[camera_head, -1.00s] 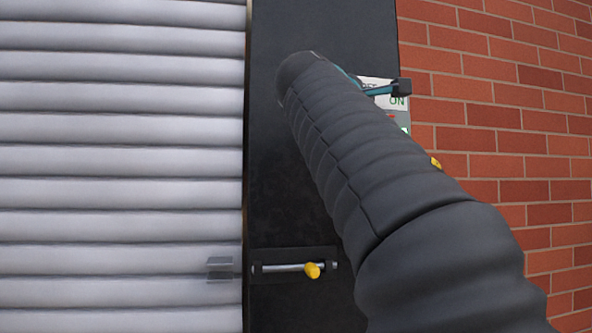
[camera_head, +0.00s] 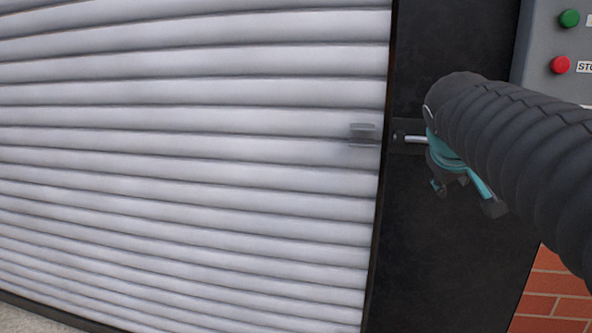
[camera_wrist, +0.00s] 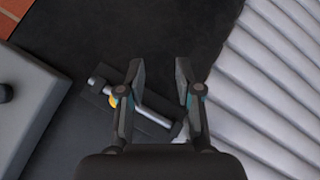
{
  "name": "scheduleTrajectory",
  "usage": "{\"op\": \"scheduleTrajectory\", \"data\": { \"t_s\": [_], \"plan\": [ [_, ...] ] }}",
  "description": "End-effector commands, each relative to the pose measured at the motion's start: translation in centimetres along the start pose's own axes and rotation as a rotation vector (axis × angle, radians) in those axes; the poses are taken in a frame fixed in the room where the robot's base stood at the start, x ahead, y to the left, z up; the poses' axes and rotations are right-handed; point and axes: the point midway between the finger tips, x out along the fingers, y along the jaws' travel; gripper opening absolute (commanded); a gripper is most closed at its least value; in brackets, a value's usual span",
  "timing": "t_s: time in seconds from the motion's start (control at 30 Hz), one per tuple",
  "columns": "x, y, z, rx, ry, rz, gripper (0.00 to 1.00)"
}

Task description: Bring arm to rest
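My gripper (camera_head: 466,197) hangs at the end of my dark, sleeved arm, in front of the black door post. In the wrist view its two fingers (camera_wrist: 160,68) stand apart with nothing held between them. A sliding bolt (camera_wrist: 152,113) lies on the post beyond the fingers, with a yellow knob (camera_wrist: 113,101) partly behind the left finger. In the head view the silver end of the bolt (camera_head: 415,139) shows, and my arm hides the rest. I cannot tell whether the gripper touches the bolt.
A white roller shutter (camera_head: 200,150) fills the left, with a grey catch (camera_head: 363,133) at its edge. A grey control box (camera_head: 545,50) with green and red buttons is at top right. Red brick wall (camera_head: 555,290) shows at lower right.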

Motion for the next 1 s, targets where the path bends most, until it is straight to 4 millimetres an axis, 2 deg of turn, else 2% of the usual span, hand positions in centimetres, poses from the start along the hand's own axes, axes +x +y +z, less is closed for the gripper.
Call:
{"op": "scheduleTrajectory", "data": {
  "t_s": [0.03, 0.1, 0.3, 0.4, 0.5, 0.63, 0.8, 1.0],
  "plan": [
    [0.4, -2.5, 2.3, 0.040, -0.024, -0.056, 0.34],
    [0.8, -5.9, 5.3, 0.102, -0.059, -0.134, 0.34],
    [0.9, -14.9, 14.6, 0.257, -0.170, -0.322, 0.34],
    [0.5, -18.8, 19.0, 0.302, -0.220, -0.395, 0.34],
    [-0.1, -21.5, 22.7, 0.319, -0.248, -0.444, 0.34],
    [-0.8, -22.6, 24.7, 0.313, -0.239, -0.457, 0.34],
    [-1.8, -22.3, 24.4, 0.311, -0.198, -0.456, 0.34],
    [-1.8, -22.4, 24.3, 0.307, -0.195, -0.457, 0.34]
  ]
}}
